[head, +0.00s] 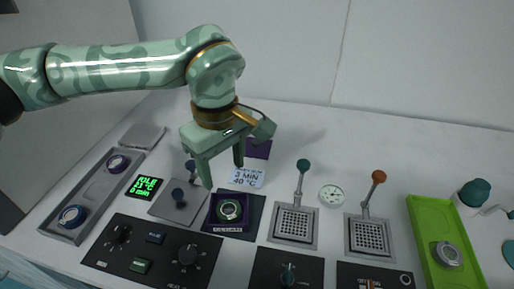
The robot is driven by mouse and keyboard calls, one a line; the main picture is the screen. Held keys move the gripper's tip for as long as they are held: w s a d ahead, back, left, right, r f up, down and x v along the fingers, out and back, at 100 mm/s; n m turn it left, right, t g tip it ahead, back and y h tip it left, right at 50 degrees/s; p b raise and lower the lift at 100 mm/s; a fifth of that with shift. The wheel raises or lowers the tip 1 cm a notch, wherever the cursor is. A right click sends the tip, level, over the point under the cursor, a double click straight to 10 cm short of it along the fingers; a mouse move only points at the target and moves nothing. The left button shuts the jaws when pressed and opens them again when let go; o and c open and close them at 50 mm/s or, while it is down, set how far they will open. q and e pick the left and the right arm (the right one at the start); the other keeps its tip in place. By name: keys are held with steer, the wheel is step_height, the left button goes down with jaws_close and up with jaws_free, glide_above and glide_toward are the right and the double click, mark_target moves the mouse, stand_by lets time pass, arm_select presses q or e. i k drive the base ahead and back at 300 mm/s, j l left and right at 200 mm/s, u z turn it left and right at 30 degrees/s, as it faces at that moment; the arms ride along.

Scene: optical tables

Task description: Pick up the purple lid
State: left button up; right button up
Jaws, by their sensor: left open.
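A flat dark purple piece, which looks like the purple lid (260,150), lies on the table just behind and right of my left gripper, which partly hides it. My left gripper (223,174) points down with its fingers apart and nothing visible between them. It appears to hang above the table, in front of and left of the lid. An open purple box (228,211) with a round watch-like piece inside sits on a dark mat in front of the gripper. My right gripper is not in view.
A white card (247,177) reading 3 min, 40 °C stands near the lid. Two perforated plates with levers (294,224) stand right of the box. A green tray (427,225) is at the right, a grey tray (93,198) at the left. The back right table is clear.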

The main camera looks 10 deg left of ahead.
mark_target(255, 149)
steer(key=j+z, duration=0.7)
steer(key=z, duration=0.25)
steer(key=k+l, duration=0.05)
